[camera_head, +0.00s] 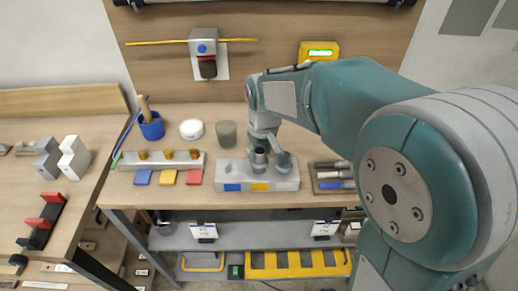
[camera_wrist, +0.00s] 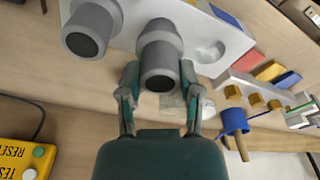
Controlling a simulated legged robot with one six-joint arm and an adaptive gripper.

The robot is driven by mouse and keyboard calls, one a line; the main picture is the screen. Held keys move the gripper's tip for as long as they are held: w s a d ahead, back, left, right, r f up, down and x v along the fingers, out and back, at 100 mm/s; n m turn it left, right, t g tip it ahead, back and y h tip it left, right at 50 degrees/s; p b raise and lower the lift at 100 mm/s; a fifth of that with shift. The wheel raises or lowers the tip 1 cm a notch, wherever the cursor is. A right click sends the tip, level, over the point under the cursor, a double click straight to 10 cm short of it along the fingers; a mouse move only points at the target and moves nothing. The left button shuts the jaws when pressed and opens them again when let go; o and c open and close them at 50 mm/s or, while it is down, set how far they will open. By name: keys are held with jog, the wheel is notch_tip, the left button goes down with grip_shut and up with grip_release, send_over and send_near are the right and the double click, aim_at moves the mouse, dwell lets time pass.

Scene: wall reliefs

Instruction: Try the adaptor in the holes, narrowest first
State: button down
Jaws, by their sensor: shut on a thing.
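The adaptor (camera_wrist: 160,50), a grey stepped cylinder with a dark open end, is between the two fingers of my gripper (camera_wrist: 160,85) in the wrist view. My gripper is shut on it. The adaptor is over the middle of a grey block (camera_head: 228,172), which has blue and yellow labels on its front. I cannot tell whether its lower end is inside a hole. A round recess (camera_wrist: 211,51) beside it, on the blue-label side, is empty. A second grey cylinder (camera_wrist: 90,30) stands on the other side of the adaptor, at the block's far end.
Left of the block is a rack (camera_head: 130,161) with brass knobs and blue, yellow and red tags. Behind stand a grey cup (camera_head: 227,134), a white round item (camera_head: 192,129) and a blue pot (camera_head: 151,127). A tray (camera_head: 330,184) lies to the right. A yellow button box (camera_wrist: 25,158) shows in the wrist view.

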jog(key=shift+f, duration=0.75)
jog(key=shift+c, duration=1)
grip_release()
jog(key=r, duration=0.4)
jog(key=s+r, duration=0.1)
jog(key=r, duration=0.6)
jog(key=shift+s+d+r, duration=0.15)
jog(key=shift+d+r, duration=0.15)
jog(key=shift+r, duration=0.05)
